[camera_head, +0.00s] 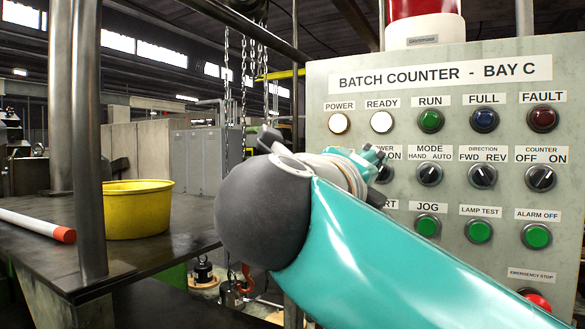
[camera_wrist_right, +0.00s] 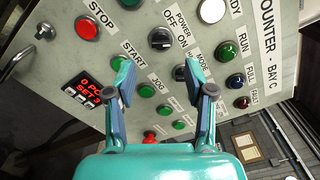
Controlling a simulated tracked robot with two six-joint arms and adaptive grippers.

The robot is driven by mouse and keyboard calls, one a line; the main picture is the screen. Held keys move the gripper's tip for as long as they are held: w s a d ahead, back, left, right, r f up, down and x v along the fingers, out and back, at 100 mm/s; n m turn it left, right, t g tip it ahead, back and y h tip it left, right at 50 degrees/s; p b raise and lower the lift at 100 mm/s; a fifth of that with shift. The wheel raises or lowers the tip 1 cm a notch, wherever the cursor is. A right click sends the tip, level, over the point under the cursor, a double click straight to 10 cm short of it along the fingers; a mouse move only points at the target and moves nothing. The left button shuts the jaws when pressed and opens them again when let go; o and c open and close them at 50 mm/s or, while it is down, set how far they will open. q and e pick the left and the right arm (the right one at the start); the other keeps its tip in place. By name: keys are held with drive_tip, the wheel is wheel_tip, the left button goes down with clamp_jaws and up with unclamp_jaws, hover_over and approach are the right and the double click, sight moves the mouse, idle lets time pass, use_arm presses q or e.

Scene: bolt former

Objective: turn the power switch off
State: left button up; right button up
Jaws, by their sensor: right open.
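The power switch (camera_wrist_right: 160,38) is a round black rotary knob with a pale edge, below its OFF/ON label. It lies beyond and between my right fingertips in the right wrist view. In the head view the power switch (camera_head: 384,174) is mostly hidden behind my right arm, with only its right edge showing. Its exact setting is hard to tell. My right gripper (camera_wrist_right: 159,72) is open and empty, facing the panel, with a finger on each side. It appears apart from the knob. In the head view my right forearm hides most of this gripper. My left gripper is out of view.
The mode switch (camera_head: 429,173) sits right of the power switch, above the jog button (camera_head: 427,225). A red stop button (camera_wrist_right: 87,28) and green start button (camera_wrist_right: 118,62) are nearby. A yellow bucket (camera_head: 138,208) stands on a dark table at left, beside a metal post.

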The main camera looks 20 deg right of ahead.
drive_tip(key=p+x, duration=0.1)
drive_tip(key=x, duration=0.6)
drive_tip(key=shift+w+d, duration=0.15)
drive_tip(key=shift+w, duration=0.05)
drive_tip(key=shift+c, duration=0.4)
clamp_jaws()
